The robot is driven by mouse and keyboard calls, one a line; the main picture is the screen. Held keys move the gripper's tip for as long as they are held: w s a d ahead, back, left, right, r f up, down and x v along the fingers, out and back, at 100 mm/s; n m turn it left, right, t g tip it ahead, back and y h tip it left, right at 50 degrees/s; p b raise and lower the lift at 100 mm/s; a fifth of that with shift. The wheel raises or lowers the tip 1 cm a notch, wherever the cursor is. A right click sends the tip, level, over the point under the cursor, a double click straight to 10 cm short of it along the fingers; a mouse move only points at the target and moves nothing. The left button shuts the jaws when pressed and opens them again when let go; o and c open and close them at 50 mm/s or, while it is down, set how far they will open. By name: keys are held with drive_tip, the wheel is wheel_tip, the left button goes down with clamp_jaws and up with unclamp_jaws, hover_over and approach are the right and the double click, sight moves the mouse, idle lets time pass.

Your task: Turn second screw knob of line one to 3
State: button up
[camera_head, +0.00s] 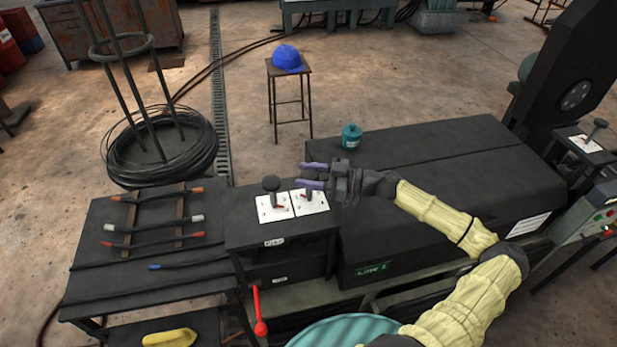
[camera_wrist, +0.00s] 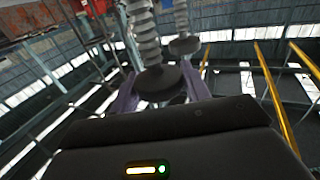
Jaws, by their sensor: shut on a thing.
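Two dark round screw knobs stand on white dial plates on a black box. The first knob (camera_head: 271,183) is over the left plate (camera_head: 275,208). The second knob (camera_head: 311,174) is over the right plate (camera_head: 311,204). My gripper (camera_head: 313,175) reaches in from the right, its purple fingers on either side of the second knob, shut on it. In the wrist view the held knob (camera_wrist: 158,81) shows as a dark disc on a ribbed stem between the fingers; the other knob (camera_wrist: 184,46) is behind it. Each plate has a small red pointer; its reading is too small to tell.
A black bench (camera_head: 430,155) with a teal canister (camera_head: 351,136) lies beneath and behind my arm. A red lever (camera_head: 258,312) hangs in front of the knob box. A rack with coloured-handled rods (camera_head: 155,226) lies left. A stool (camera_head: 289,105) holds a blue cap.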

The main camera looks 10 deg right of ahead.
drive_tip(key=m+t+h+b, duration=0.1)
drive_tip(key=m+t+h, duration=0.2)
drive_tip(key=t, duration=0.2)
drive_tip(key=shift+m, duration=0.4)
drive_tip(key=shift+r+m+t+h, duration=0.1)
drive_tip(key=shift+m+t+h, duration=0.85)
drive_tip(key=shift+h, duration=0.45)
drive_tip(key=shift+m+t+h, duration=0.85)
drive_tip(key=shift+m+h, duration=0.2)
drive_tip(key=shift+h, duration=0.35)
drive_tip(key=m+t+h+p, duration=0.1)
drive_tip(key=m+h, duration=0.1)
drive_tip(key=h, duration=0.1)
drive_tip(key=m+h+p, duration=0.1)
drive_tip(key=m+h, duration=0.1)
drive_tip(key=h, duration=0.2)
drive_tip(key=shift+a+m+t, duration=0.1)
drive_tip(key=shift+m+t, duration=0.3)
drive_tip(key=shift+m+h+p, duration=0.65)
drive_tip(key=shift+m+h, duration=0.75)
drive_tip(key=shift+h, duration=1)
drive_tip(key=o, duration=1)
drive_tip(key=shift+c, duration=0.2)
drive_tip(key=shift+d, duration=0.2)
